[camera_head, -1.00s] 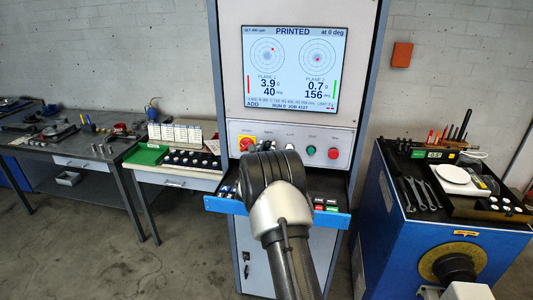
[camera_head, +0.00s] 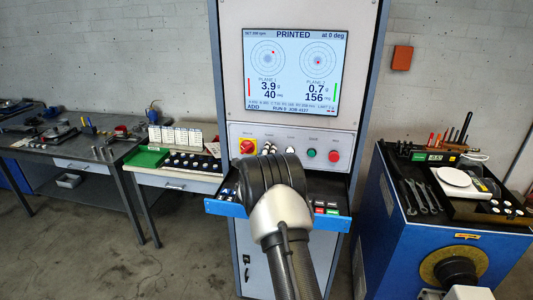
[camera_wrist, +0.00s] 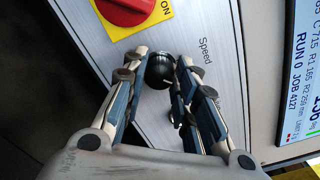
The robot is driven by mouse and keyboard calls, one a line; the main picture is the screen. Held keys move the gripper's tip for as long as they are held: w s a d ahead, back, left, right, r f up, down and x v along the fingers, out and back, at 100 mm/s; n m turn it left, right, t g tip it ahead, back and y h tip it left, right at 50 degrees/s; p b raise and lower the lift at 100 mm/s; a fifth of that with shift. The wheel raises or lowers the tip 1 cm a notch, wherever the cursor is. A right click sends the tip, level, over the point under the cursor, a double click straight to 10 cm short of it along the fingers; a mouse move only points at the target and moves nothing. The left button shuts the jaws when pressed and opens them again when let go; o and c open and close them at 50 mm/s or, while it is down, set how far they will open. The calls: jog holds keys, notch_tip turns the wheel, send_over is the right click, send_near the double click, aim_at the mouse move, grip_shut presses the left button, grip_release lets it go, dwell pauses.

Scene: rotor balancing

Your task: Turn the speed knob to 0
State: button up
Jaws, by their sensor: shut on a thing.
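The speed knob is a small round black knob (camera_wrist: 160,70) on the grey control panel, beside the printed word "Speed" in the wrist view. My gripper (camera_wrist: 161,61) is shut on it, with one fingertip pad on each side. The fingers hide part of the knob, and its pointer mark cannot be made out. In the head view my gripper (camera_head: 268,148) is at the panel under the screen, and my wrist mostly hides the knob.
A red switch on a yellow plate (camera_wrist: 128,10) is close beside the knob. Further right on the panel are a green button (camera_head: 311,153) and a red button (camera_head: 333,156). The screen (camera_head: 293,70) is above. A blue-edged shelf (camera_head: 225,208) juts out below.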

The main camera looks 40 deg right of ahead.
jog(key=shift+n+p, duration=1.2)
jog(key=shift+n, duration=3.4)
jog(key=o, duration=1)
jog(key=shift+o, duration=0.2)
jog(key=v, duration=1.2)
jog(key=shift+w, duration=0.1)
